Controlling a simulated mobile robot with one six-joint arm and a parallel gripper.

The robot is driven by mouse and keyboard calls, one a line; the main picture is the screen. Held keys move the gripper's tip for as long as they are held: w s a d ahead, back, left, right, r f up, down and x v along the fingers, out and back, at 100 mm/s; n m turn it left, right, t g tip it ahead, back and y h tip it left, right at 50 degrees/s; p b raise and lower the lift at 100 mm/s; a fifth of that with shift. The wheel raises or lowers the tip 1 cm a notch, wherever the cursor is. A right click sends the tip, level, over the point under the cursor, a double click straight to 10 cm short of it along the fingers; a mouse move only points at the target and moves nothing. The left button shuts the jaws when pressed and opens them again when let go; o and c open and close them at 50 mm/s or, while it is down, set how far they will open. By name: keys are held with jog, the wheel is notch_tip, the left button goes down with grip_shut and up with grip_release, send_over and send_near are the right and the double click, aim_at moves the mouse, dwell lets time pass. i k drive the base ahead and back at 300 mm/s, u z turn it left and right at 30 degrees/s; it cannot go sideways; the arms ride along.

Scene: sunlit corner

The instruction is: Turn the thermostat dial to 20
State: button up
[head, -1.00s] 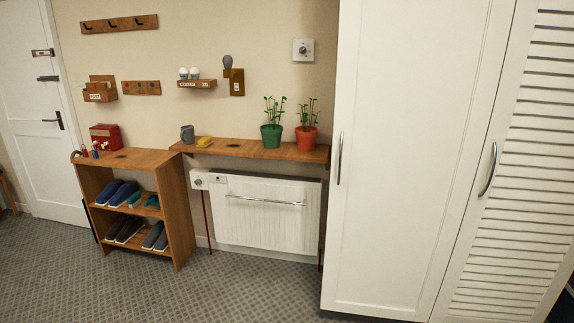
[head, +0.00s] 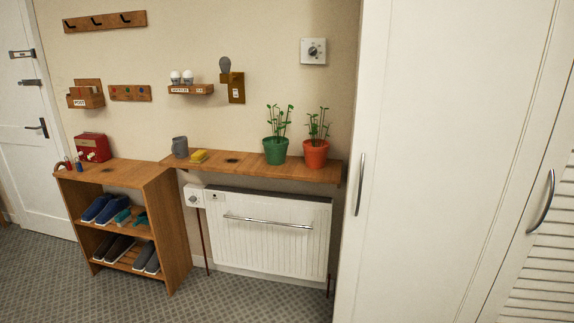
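A square white wall plate with a round dark dial (head: 313,51), which looks like the thermostat, is fixed high on the beige wall, above the plants and left of the tall white cupboard. Its markings are too small to read, so I cannot tell its setting. A second small dial (head: 194,199) sits on a white box at the left end of the radiator (head: 265,235); its markings are also unreadable. My gripper is not in the head view.
A wooden shelf (head: 225,168) above the radiator holds a grey mug (head: 180,147), a yellow sponge (head: 199,156), and plants in a green pot (head: 275,151) and an orange pot (head: 316,154) below the wall dial. A shoe rack (head: 168,235) stands left. Carpet in front is clear.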

aim_at(312, 51)
jog(key=u, duration=0.05)
jog(key=i, duration=0.3)
jog(key=z, duration=1.35)
jog(key=k, duration=0.1)
jog(key=u, duration=2.85)
jog(key=i, duration=2.05)
